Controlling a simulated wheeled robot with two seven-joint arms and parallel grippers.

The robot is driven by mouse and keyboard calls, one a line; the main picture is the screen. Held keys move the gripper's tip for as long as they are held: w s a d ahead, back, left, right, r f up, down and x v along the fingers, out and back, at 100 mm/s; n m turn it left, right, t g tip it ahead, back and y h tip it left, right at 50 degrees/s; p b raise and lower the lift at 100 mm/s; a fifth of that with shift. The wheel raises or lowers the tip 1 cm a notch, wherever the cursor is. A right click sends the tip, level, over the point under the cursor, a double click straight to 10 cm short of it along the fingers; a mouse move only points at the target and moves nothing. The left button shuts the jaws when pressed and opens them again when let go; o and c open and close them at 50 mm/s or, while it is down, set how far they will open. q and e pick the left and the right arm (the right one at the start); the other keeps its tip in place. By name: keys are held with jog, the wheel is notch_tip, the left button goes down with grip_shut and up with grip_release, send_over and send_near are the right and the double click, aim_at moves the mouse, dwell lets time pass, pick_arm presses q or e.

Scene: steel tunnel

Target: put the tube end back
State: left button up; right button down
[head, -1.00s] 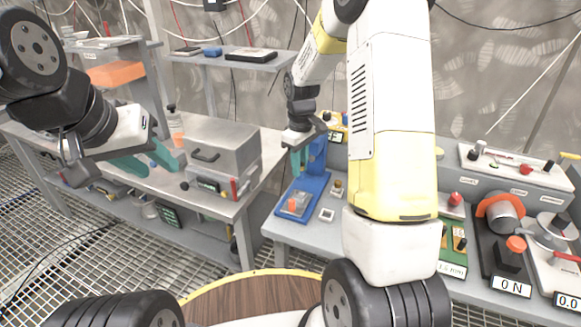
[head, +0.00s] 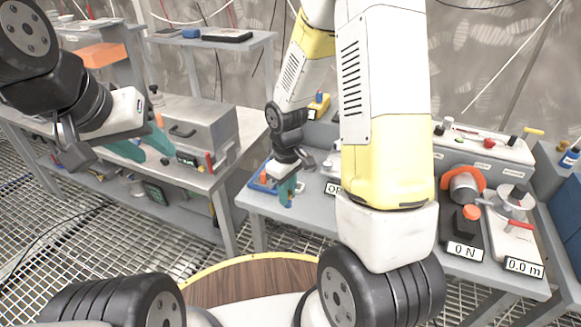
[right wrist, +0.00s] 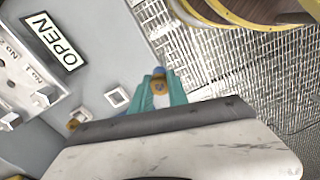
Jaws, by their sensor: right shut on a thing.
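A white square holder (right wrist: 117,97) with a square opening is on the bench beside the fingers. My left gripper (head: 142,146) is open and empty, with teal fingers apart, in front of the left bench.
A steel plate with an OPEN sign (right wrist: 54,40) stands near the holder. A brass knob (right wrist: 74,121) is partly hidden by my gripper. A grey box (head: 198,128) is on the left bench. The force unit reading 0 N (head: 463,249) is on the right.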

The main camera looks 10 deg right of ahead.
jog(key=w+d, duration=0.1)
jog(key=w, duration=0.2)
jog(key=w+d, duration=0.2)
jog(key=w, duration=0.2)
jog(key=w+d+f, duration=0.1)
jog(key=w+d, duration=0.1)
jog(key=w, duration=0.2)
jog(key=shift+d+f, duration=0.1)
jog(key=shift+f, duration=1.75)
jog(key=shift+f, duration=0.1)
jog(key=c, duration=1.3)
grip_release()
